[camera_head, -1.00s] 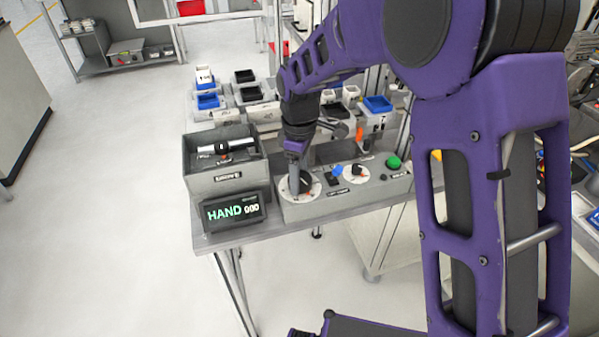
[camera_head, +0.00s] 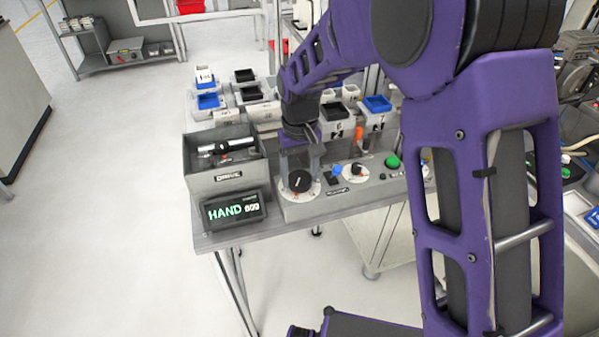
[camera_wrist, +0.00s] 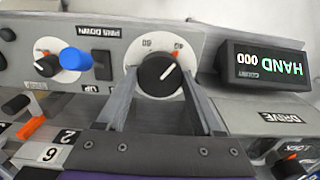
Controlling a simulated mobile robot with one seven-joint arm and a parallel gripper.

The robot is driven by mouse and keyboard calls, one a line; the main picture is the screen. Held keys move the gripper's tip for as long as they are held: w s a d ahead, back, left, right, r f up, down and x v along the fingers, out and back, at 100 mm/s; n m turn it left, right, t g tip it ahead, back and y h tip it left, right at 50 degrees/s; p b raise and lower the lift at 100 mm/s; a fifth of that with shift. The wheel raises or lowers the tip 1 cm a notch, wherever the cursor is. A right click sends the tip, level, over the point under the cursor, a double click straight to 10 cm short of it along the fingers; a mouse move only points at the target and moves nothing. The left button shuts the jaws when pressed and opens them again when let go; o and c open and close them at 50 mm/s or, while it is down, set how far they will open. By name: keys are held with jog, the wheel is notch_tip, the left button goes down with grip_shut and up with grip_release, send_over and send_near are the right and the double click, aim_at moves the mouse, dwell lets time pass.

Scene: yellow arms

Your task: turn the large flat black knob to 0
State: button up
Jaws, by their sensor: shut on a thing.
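The large flat black knob (camera_wrist: 157,75) sits on a round white dial (camera_wrist: 150,48) with printed marks, upside down in the wrist view. Its white pointer line slants up and right there, towards an orange mark. In the head view the knob (camera_head: 299,181) is at the left end of the grey control box (camera_head: 330,208). My gripper (camera_wrist: 158,72) has one grey finger on each side of the knob and is shut on it. In the head view my gripper (camera_head: 300,172) comes down from above. The display (camera_wrist: 262,66) reads HAND 000.
A smaller black knob (camera_head: 357,170), a blue switch (camera_head: 335,171) and a green button (camera_head: 393,161) stand right of the large knob. A grey DRIVE box (camera_head: 228,182) is to its left. Several small bins stand behind; the floor at left is clear.

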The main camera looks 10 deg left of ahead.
aim_at(300, 177)
jog(key=m, duration=0.5)
jog(key=shift+m+p, duration=0.3)
jog(key=m, duration=0.5)
jog(key=shift+m+p, duration=0.3)
jog(key=shift+p, duration=0.1)
jog(key=o, duration=1.4)
jog(key=shift+r, duration=0.1)
notch_tip(300, 177, up, 17)
jog(key=shift+r, duration=0.15)
